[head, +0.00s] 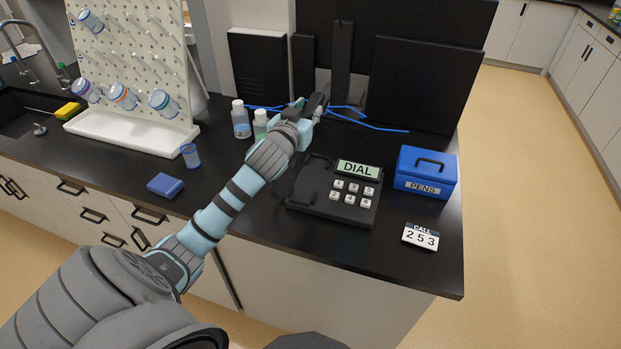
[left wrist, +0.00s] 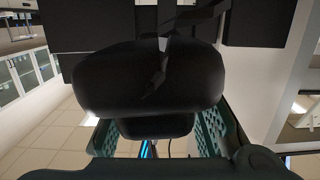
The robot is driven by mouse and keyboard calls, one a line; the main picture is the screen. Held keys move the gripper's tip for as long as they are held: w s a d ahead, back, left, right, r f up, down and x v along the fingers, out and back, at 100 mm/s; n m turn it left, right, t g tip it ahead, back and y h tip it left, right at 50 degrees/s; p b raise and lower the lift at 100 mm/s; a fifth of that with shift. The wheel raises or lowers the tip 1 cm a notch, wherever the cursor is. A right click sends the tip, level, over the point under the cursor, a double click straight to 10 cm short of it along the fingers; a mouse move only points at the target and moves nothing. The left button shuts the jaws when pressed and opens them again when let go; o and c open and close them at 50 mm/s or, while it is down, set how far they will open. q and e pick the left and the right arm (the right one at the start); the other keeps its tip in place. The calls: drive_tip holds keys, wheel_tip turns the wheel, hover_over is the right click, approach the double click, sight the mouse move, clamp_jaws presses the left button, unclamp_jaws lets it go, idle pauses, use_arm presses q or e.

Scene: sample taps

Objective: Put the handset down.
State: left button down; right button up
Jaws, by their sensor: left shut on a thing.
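My left gripper (head: 309,108) is shut on the dark handset (left wrist: 148,82), which fills the middle of the left wrist view between the green finger pads. In the head view the handset is mostly hidden by the gripper and hard to tell from the dark panels behind. The gripper holds it beyond and up-left of the black phone base (head: 338,212). The base lies on the dark counter. Its cradle (head: 311,181) on the left side is empty. Its display (head: 357,169) reads DIAL, above several white keys. My right gripper is not in view.
A blue PENS box (head: 427,168) stands right of the phone, with a CALL 253 card (head: 420,237) in front of it. Bottles (head: 241,121), a blue cup (head: 190,156) and a blue block (head: 165,185) are to the left. Blue cables (head: 372,125) lie behind.

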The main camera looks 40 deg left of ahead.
use_arm(q)
drive_tip(key=shift+f, duration=0.15)
drive_tip(key=f+b, duration=0.1)
drive_tip(key=f, duration=0.5)
drive_tip(key=f+b, duration=0.2)
drive_tip(key=f, duration=0.5)
drive_tip(key=f+b, duration=0.2)
drive_tip(key=f, duration=0.5)
drive_tip(key=shift+w, duration=0.3)
drive_tip(key=shift+r, duration=0.1)
drive_tip(key=c, duration=1.3)
unclamp_jaws()
drive_tip(key=shift+s, duration=0.1)
drive_tip(key=shift+o, duration=0.3)
